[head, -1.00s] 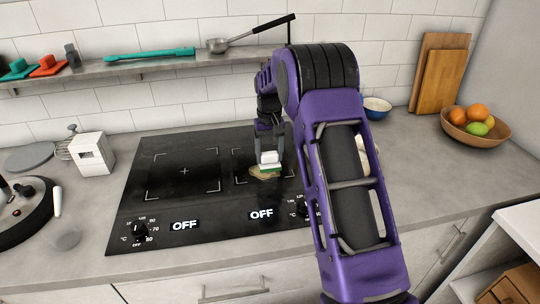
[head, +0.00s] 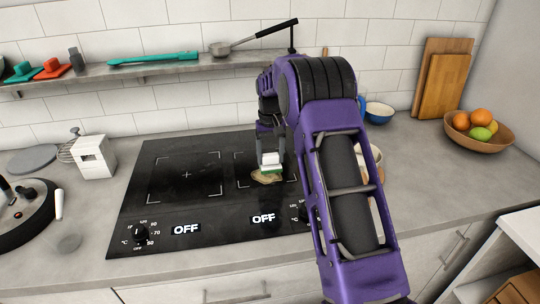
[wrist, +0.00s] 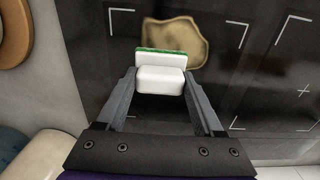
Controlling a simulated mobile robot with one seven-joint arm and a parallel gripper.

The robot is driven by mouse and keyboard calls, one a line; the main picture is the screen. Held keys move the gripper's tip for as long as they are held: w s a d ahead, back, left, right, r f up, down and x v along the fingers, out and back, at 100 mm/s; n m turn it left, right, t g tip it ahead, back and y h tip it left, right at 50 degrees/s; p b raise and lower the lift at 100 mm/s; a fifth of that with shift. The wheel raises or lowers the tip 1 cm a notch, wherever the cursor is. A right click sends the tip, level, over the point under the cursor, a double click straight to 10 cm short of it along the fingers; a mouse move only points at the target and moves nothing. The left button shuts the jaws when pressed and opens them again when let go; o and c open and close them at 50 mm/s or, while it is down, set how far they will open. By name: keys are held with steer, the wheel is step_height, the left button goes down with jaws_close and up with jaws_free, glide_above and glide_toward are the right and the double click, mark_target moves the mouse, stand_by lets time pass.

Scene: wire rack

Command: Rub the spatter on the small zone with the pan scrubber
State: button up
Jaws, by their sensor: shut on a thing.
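The pan scrubber (head: 270,160) is a white block with a green layer. My gripper (head: 270,153) is shut on it over the right side of the black cooktop. In the wrist view the scrubber (wrist: 160,76) sits between the two fingers of my gripper (wrist: 160,88). A brownish spatter (head: 266,178) lies on the right, smaller marked zone (head: 240,182); the spatter also shows in the wrist view (wrist: 185,40), beyond the scrubber, which overlaps its near edge in the picture. I cannot tell whether the scrubber touches the glass. My arm hides the cooktop's right part.
The cooktop (head: 190,240) has a larger left zone, knobs and "OFF" displays. A white block-shaped item (head: 94,158) stands left of it. A blue bowl (head: 378,112) and a fruit bowl (head: 478,145) are at right. A shelf (head: 100,72) with utensils runs behind.

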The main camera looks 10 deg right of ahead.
steer(key=shift+s+b, duration=0.3)
steer(key=shift+s, duration=0.7)
steer(key=shift+s, duration=0.15)
steer(key=shift+s+b, duration=0.5)
steer(key=shift+s, duration=0.85)
steer(key=shift+s, duration=0.1)
steer(key=shift+s+b, duration=0.45)
steer(key=shift+s, duration=0.75)
steer(key=shift+w+r+p, duration=0.15)
steer(key=shift+w+p, duration=0.8)
steer(key=shift+w, duration=0.6)
